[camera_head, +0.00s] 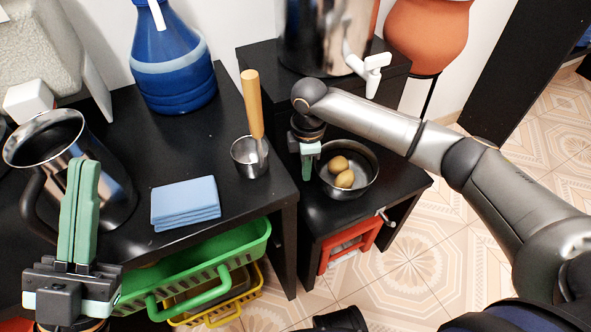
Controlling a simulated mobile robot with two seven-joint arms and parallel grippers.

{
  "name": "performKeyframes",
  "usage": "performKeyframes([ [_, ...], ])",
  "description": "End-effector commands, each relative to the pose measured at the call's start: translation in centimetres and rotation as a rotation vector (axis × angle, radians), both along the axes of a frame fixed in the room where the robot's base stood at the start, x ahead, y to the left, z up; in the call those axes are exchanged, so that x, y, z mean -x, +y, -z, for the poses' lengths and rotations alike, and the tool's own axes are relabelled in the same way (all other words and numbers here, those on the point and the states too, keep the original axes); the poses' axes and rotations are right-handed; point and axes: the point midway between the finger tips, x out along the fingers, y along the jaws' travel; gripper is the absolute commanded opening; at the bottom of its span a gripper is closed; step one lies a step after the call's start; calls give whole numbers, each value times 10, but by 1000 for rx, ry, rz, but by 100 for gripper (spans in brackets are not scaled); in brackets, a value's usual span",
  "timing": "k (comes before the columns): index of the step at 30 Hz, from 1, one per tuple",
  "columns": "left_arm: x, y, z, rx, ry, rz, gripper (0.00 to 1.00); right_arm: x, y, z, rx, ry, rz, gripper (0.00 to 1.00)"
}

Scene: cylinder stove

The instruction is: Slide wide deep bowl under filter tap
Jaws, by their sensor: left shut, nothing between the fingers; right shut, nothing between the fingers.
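The wide deep bowl (366,187) is a grey metal bowl on the low black stand at centre right, with two round yellow-brown items (341,169) in it. The filter tap (371,69) is white and sticks out from a large steel filter, above and behind the bowl. My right gripper (307,176) is shut, pointing down at the bowl's left side; whether it touches the rim I cannot tell. My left gripper (86,165) is shut and empty at the lower left, pointing up in front of the table, far from the bowl.
The steel filter (312,40) stands on a raised black block. A steel cup with a wooden-handled tool (253,105), folded blue cloths (186,203), a steel jug (103,190) and a blue water bottle (174,62) stand on the left table. Green and yellow baskets (245,247) sit below.

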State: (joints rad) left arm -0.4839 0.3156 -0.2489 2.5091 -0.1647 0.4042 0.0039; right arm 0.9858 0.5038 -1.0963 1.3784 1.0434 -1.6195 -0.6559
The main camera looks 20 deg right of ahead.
Motion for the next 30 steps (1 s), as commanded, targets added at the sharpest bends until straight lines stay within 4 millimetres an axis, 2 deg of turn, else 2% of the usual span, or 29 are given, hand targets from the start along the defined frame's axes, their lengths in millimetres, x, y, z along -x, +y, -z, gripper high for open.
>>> performKeyframes([
  [14,1,-1,0,-1,-1,3,0,1,-6,-2,0,0,0,0],
  [17,1,-1,-9,-5,-4,0,0,2,-10,-4,1,2,1,0],
  [24,3,2,-50,-20,-42,-33,0,6,-31,-8,1,4,3,0],
  [30,3,6,-67,-46,-60,-66,0,9,-46,-5,0,3,2,0],
])
